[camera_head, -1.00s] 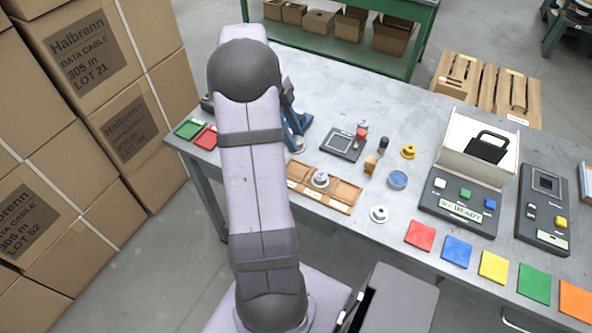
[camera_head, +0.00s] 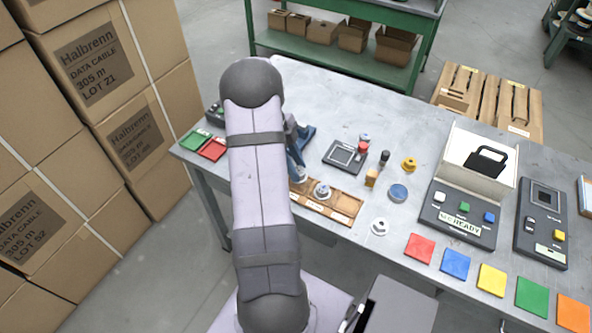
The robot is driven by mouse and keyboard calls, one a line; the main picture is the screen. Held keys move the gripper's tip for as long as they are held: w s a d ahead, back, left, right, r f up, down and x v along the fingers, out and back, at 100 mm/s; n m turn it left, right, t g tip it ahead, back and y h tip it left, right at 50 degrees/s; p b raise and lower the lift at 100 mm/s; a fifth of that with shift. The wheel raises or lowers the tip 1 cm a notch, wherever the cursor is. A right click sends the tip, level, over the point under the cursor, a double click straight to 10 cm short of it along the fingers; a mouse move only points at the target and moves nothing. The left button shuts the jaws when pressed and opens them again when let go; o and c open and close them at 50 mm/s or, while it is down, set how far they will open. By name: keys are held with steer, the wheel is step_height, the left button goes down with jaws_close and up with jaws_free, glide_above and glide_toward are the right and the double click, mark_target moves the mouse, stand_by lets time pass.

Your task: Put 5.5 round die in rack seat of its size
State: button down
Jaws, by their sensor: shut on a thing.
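The wooden rack (camera_head: 343,211) lies near the table's front edge, with pale labels along its front. A silvery flanged die (camera_head: 322,190) sits on its middle part. My gripper (camera_head: 297,173) is at the rack's left end, partly hidden behind my arm. It is shut on a small pale round die (camera_head: 299,180), low over or at the left part of the rack. I cannot tell whether this die touches the rack. The left end of the rack and any seat there are covered by my arm. Size markings are too small to read.
A white flanged die (camera_head: 379,227) lies right of the rack. Green and red trays (camera_head: 212,149) lie at the left.

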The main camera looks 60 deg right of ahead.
step_height(320, 180, down, 2)
steer(key=shift+f+p, duration=0.2)
steer(key=shift+p, duration=0.15)
steer(key=shift+f, duration=0.15)
steer(key=shift+f+b, duration=0.2)
steer(key=shift+b, duration=0.2)
steer(key=c, duration=1.3)
jaws_free()
steer(key=shift+r, duration=0.15)
steer(key=shift+r+p, duration=0.15)
steer(key=shift+p, duration=0.2)
steer(key=b+v, duration=0.4)
steer(key=v, duration=0.8)
steer(key=shift+a, duration=0.1)
